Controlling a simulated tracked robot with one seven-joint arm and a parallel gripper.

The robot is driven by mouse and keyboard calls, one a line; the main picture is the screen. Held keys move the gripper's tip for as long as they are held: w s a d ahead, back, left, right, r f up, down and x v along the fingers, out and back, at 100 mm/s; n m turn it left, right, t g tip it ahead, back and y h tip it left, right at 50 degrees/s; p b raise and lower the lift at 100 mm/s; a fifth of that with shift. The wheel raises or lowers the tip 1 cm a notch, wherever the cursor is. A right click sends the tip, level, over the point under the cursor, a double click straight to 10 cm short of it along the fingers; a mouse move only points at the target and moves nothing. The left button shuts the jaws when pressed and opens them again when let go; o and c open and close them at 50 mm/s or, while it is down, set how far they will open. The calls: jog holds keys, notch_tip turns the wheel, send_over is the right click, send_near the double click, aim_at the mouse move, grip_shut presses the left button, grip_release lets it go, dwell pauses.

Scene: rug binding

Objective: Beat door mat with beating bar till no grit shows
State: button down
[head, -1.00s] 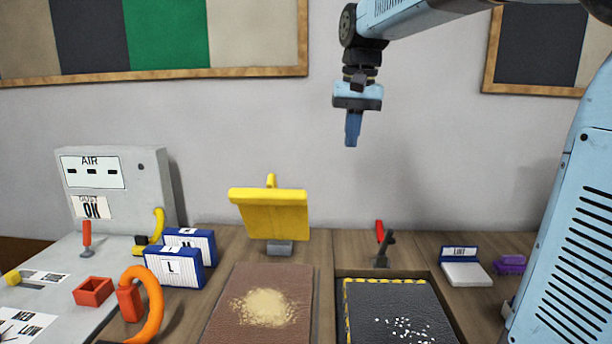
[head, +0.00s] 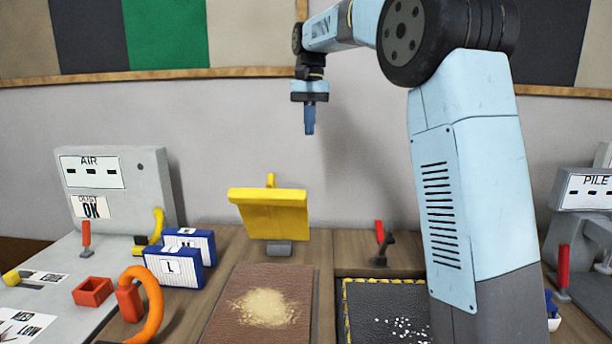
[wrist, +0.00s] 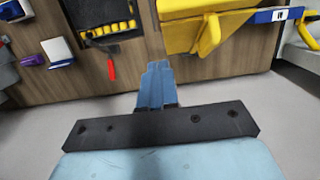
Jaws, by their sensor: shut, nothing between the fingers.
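A brown mat (head: 285,277) lies flat on the wooden bench, with a heap of sand-coloured grit (head: 264,307) on its middle. Behind it a yellow panel with a handle on top (head: 270,212), which may be the beating bar, stands tilted on a small grey base. It also shows at the top of the wrist view (wrist: 205,30). My gripper (head: 309,132) hangs in the air, pointing down, above and right of the yellow panel in the head view. Its blue fingers are together and empty in the wrist view (wrist: 157,68).
A dark mat (head: 372,300) with white specks lies in a yellow-edged tray, partly hidden by my arm. A red-handled lever (head: 380,232) stands behind it. Blue-white boxes (head: 174,267), an orange hooked tool (head: 152,292) and the AIR panel (head: 115,190) are left; a PILE machine (head: 585,190) is right.

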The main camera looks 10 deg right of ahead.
jog(key=shift+w+a+f, duration=0.1)
jog(key=shift+w+a, duration=0.15)
jog(key=shift+w, duration=0.1)
jog(key=shift+s+a+f, duration=0.15)
jog(key=shift+s+f, duration=0.65)
jog(key=shift+f, duration=1.2)
jog(key=shift+s+a+f, duration=0.2)
jog(key=shift+s+f, duration=0.65)
jog(key=shift+f, duration=1.1)
jog(key=shift+s+a+f, duration=0.15)
jog(key=shift+s+f, duration=0.65)
jog(key=shift+f, duration=1.2)
